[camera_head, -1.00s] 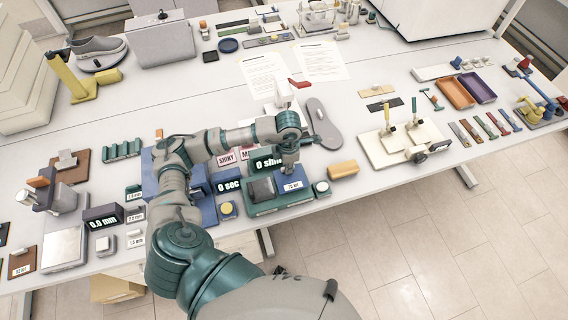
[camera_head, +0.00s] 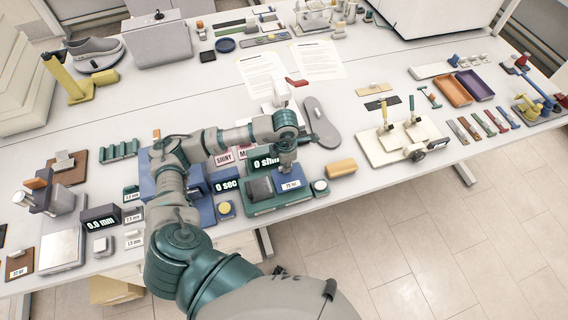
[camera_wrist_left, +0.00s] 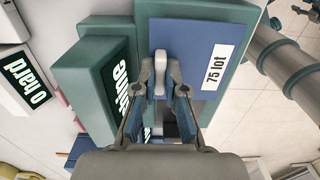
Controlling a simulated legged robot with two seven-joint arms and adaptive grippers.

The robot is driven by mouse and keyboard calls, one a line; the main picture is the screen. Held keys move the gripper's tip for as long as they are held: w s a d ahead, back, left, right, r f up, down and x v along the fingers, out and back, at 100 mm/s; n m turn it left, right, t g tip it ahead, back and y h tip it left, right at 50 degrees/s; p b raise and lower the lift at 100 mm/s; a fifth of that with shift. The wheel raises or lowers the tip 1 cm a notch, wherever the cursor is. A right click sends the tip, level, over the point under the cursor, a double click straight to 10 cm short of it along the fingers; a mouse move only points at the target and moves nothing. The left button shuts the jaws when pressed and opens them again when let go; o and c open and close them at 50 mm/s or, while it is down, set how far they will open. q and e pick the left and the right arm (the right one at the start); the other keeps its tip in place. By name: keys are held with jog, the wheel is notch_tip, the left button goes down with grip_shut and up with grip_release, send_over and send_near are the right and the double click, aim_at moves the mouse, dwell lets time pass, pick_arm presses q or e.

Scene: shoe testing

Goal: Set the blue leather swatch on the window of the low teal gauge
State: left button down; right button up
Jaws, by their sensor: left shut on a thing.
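The blue leather swatch (camera_head: 293,176), with a white "75 lot" label, lies flat over the right part of the low teal gauge (camera_head: 266,206). In the left wrist view the swatch (camera_wrist_left: 205,38) fills much of the gauge's teal top (camera_wrist_left: 146,12). A pale upright grip tab (camera_wrist_left: 160,65) stands on the swatch. My left gripper (camera_wrist_left: 158,88) is shut on this tab, right above the swatch. The gauge's window is not visible, and I cannot tell whether the swatch fully touches the top. My right gripper is not in view.
The gauge's raised display (camera_head: 266,162) stands behind the swatch. The table's front edge is close. Bare table lies farther right.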

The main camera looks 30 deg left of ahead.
pick_arm(q)
jog(key=shift+f+b, duration=0.3)
jog(key=shift+f, duration=0.1)
jog(key=shift+a+f, duration=0.4)
jog(key=shift+a, duration=0.05)
jog(key=shift+f+b, duration=0.2)
jog(key=shift+b, duration=0.25)
jog(key=c, duration=1.5)
grip_release()
jog(key=shift+d, duration=0.1)
jog(key=shift+c, duration=0.2)
jog(key=o, duration=0.4)
jog(key=shift+d+r, duration=0.1)
jog(key=shift+r, duration=0.1)
notch_tip(320, 180, up, 10)
jog(key=shift+w+r, duration=0.1)
jog(key=shift+r, duration=0.15)
jog(key=shift+d+r, duration=0.1)
jog(key=shift+r, duration=0.5)
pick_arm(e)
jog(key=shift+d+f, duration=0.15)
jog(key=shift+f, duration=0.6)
